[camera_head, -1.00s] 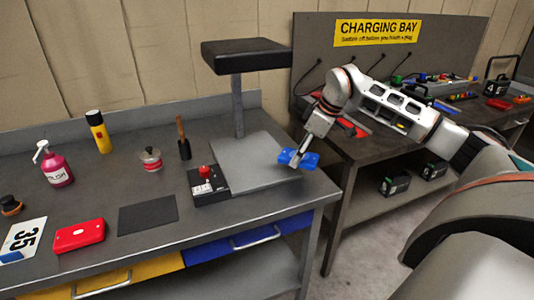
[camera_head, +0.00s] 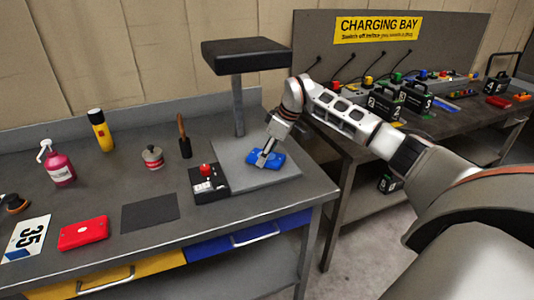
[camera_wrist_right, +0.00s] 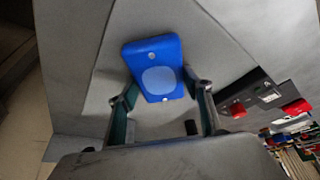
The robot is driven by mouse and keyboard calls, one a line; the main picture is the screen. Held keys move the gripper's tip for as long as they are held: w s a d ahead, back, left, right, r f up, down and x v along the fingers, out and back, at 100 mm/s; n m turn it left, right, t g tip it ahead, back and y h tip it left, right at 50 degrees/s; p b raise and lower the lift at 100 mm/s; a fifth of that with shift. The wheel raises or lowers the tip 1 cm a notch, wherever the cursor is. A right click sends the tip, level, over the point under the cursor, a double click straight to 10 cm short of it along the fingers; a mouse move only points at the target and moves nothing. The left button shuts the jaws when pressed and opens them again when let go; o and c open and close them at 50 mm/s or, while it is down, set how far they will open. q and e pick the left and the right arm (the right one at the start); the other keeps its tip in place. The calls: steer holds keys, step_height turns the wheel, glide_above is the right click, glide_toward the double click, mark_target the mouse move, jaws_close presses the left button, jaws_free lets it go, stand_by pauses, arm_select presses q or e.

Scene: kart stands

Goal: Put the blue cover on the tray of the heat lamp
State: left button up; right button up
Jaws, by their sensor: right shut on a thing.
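The blue cover (camera_head: 266,159) is at my right gripper (camera_head: 268,155), over the grey tray (camera_head: 228,150) of the heat lamp (camera_head: 247,56). In the right wrist view the blue cover (camera_wrist_right: 157,72) shows a pale round patch and two light dots, with a finger of the right gripper (camera_wrist_right: 162,98) on each side of it. The gripper is shut on the cover. I cannot tell whether the cover touches the tray. The lamp's black head stands on a post above the tray. My left gripper is not in view.
A black box with a red knob (camera_head: 207,183) stands at the tray's front left. A dark mat (camera_head: 150,212), a red case (camera_head: 83,233), a pink spray bottle (camera_head: 57,165) and a yellow can (camera_head: 100,131) are further left. The lamp head overhangs the tray's back.

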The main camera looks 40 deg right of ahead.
steer(key=o, duration=1.2)
steer(key=v, duration=1.2)
steer(key=shift+r, duration=0.1)
steer(key=shift+s, duration=0.1)
